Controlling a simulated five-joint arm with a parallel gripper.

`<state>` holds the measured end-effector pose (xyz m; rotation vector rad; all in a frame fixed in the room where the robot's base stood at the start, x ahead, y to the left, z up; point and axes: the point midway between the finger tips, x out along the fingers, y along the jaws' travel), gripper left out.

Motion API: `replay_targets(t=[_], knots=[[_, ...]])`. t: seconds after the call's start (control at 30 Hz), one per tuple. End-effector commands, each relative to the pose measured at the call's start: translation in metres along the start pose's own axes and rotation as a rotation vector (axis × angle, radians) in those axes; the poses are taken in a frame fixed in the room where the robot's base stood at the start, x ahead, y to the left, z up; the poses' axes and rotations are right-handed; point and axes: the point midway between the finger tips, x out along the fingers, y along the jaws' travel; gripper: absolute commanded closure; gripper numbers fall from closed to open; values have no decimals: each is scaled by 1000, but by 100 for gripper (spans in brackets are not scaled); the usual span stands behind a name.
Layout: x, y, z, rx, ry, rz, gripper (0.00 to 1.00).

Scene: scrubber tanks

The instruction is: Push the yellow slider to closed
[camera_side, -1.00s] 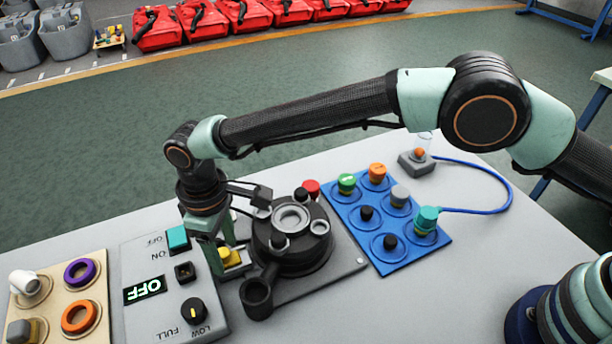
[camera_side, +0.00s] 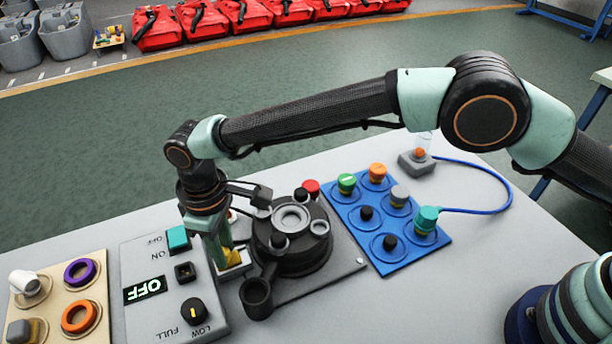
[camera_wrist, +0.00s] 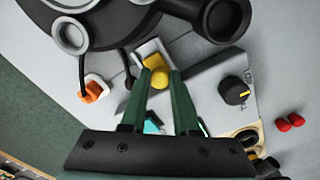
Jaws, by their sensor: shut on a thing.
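The yellow slider (camera_side: 231,256) sits in a small white housing (camera_side: 240,268) between the grey control box and the black round tank fitting. My gripper (camera_side: 222,264) points down at the slider and partly hides it in the side view. In the wrist view the two green fingers of my gripper (camera_wrist: 157,80) close on the yellow slider (camera_wrist: 154,62). The white housing (camera_wrist: 149,46) shows around the far side of the slider. The slider's exact place along its travel is hard to tell.
The grey control box (camera_side: 160,321), with a screen reading OFF, stands just left of my gripper. The black tank fitting (camera_side: 302,262) stands close on the right. A blue board (camera_side: 398,262) with several knobs lies further right. A beige board (camera_side: 51,303) lies far left.

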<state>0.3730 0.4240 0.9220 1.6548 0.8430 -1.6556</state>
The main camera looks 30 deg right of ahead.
Motion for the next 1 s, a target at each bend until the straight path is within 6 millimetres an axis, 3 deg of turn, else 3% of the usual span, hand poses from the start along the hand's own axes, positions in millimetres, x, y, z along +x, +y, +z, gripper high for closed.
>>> replay_targets(t=[0.8, 1.0], knots=[[-2, 0, -1, -1, 2, 0, 100], [-2, 7, 8, 0, 2, 0, 100]])
